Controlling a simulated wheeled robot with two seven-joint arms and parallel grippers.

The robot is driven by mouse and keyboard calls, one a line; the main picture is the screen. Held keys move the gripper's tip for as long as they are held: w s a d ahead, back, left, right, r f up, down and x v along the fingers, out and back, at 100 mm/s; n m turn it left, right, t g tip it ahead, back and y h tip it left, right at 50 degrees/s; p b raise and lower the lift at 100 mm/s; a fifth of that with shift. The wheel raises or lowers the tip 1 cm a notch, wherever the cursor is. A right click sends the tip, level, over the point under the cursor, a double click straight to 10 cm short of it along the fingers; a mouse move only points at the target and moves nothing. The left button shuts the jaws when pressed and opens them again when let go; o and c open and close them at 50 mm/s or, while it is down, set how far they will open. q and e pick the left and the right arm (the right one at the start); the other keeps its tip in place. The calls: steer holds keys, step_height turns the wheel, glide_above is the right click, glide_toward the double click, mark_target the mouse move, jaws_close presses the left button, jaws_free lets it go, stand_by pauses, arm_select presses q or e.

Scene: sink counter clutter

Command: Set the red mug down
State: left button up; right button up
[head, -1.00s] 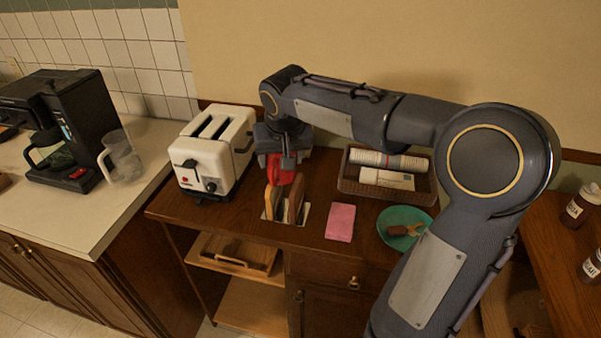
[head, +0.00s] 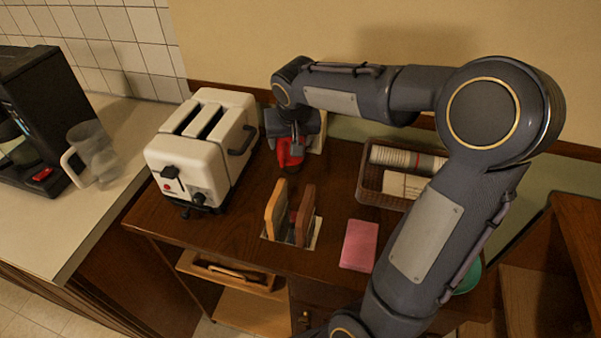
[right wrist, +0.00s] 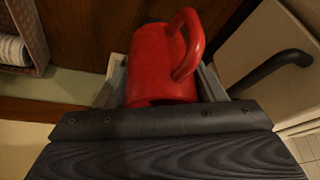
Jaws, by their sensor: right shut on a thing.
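The red mug (head: 291,152) is in my right gripper (head: 293,138), behind the wooden boards and to the right of the toaster in the head view. In the right wrist view the mug (right wrist: 160,65) lies between the two fingers of my right gripper (right wrist: 163,85), with its handle toward the camera's upper right. The gripper is shut on it. The mug is close over the dark wooden cabinet top (head: 340,205); I cannot tell whether it touches. My left gripper is not in view.
A white toaster (head: 200,150) stands left of the mug. Wooden boards in a holder (head: 290,213) stand in front. A wicker basket (head: 375,195) is to the right, and a pink sponge or cloth (head: 359,245) lies nearer. The wall is close behind.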

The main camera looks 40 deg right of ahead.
mark_target(291, 162)
step_height(291, 162, down, 3)
steer(key=shift+s+r, duration=0.1)
step_height(291, 162, down, 4)
steer(key=shift+f, duration=0.2)
steer(key=shift+a, duration=0.1)
steer(key=shift+f, duration=0.1)
